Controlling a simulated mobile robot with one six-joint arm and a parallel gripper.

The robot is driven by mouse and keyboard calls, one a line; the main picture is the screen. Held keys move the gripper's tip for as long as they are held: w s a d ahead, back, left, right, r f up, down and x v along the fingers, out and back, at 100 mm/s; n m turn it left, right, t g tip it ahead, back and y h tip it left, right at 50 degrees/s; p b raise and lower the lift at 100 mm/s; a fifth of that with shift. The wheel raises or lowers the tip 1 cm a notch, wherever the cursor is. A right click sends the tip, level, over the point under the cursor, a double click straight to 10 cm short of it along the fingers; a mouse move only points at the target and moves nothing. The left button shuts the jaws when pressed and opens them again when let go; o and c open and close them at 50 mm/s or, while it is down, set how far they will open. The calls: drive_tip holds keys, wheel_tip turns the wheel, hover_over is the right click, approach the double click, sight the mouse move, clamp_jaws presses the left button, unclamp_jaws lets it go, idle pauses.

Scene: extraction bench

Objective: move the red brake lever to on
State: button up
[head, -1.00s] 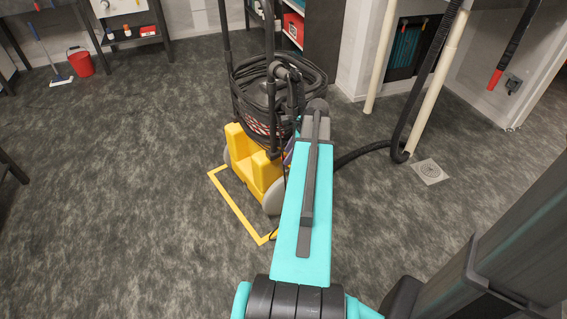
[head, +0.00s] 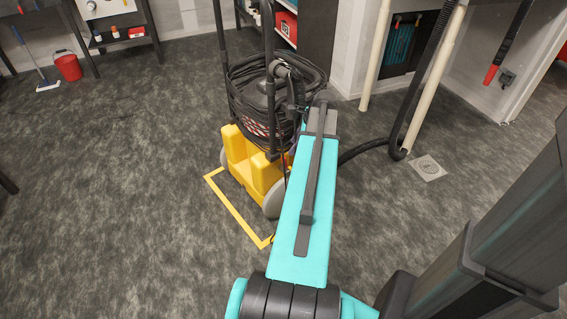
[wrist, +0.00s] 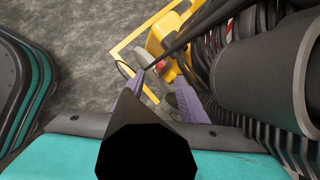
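A small red part (wrist: 161,65), which may be the brake lever, shows between my finger tips in the wrist view, beside the yellow base of a wheeled machine. Its on or off position cannot be told. The machine's yellow base (head: 238,150) stands on the floor in the head view, partly behind my arm. My gripper (wrist: 155,74) has its two purple fingers apart, close to the machine, with nothing clearly held. Whether a finger touches the red part cannot be told. In the head view my arm hides most of the gripper.
Coiled black hose (head: 250,100) sits on the machine, close to my wrist. Yellow floor tape (head: 238,215) runs at its front left. A black hose runs right past a floor drain (head: 428,168) and pale pipes (head: 435,80). A red bucket (head: 68,67) stands far left. The left floor is open.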

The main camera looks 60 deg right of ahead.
sight(284, 161)
drive_tip(key=shift+s+d+f, duration=0.15)
drive_tip(key=shift+s, duration=0.05)
drive_tip(key=b+x, duration=0.2)
drive_tip(key=x, duration=1.1)
drive_tip(key=shift+w+f+b, duration=0.1)
drive_tip(key=shift+f+b, duration=0.15)
drive_tip(key=shift+b, duration=0.15)
